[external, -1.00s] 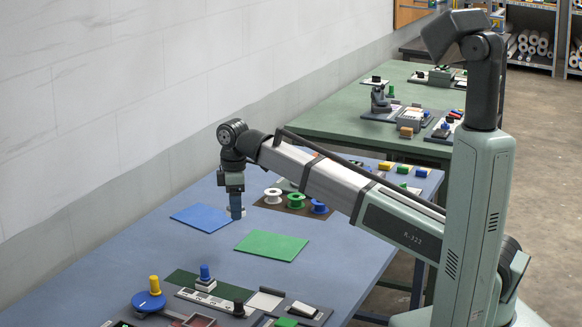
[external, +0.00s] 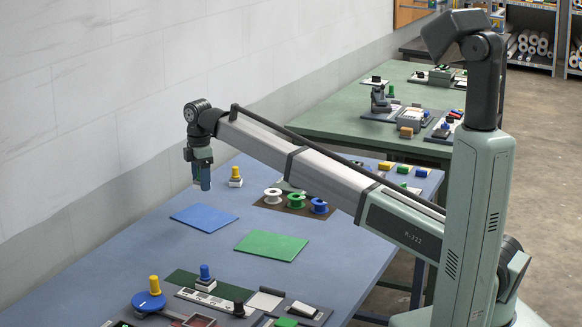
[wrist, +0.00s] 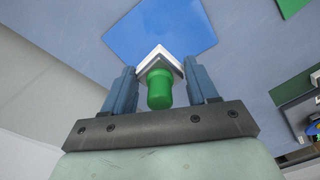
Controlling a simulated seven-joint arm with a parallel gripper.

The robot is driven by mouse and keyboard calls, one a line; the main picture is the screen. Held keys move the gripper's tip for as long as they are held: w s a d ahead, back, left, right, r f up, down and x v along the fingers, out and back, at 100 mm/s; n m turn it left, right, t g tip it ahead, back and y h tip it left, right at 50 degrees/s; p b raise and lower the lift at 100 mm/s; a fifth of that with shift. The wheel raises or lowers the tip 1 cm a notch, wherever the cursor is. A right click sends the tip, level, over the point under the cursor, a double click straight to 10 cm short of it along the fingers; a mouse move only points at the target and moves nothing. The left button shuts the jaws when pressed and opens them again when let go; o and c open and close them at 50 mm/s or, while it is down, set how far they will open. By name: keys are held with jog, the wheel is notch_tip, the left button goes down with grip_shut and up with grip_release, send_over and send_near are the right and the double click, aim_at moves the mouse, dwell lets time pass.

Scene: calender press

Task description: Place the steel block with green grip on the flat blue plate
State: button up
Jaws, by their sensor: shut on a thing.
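The steel block with green grip shows in the wrist view: its pale block (wrist: 160,57) is between my fingertips, with the green grip (wrist: 160,88) toward the camera. My gripper (external: 202,186) is shut on it; it also shows in the wrist view (wrist: 161,75). In the external view the gripper is raised above the table's far left side, and I cannot make out the block there. The flat blue plate (external: 204,218) lies on the table, bare, below and in front of the gripper. It also shows beyond the block in the wrist view (wrist: 160,28).
A green plate (external: 272,246) lies right of the blue one. A block with yellow grip (external: 235,177) stands behind the blue plate. White, green and blue spools (external: 297,201) stand to the right. Several control panels (external: 210,297) fill the front. The wall is close on the left.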

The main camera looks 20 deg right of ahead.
aim_at(204, 217)
notch_tip(204, 217, down, 9)
jog(key=shift+f, duration=0.1)
dwell(0.4)
jog(key=shift+f, duration=0.1)
jog(key=o, duration=1.1)
notch_tip(204, 217, up, 12)
jog(key=shift+r, duration=0.2)
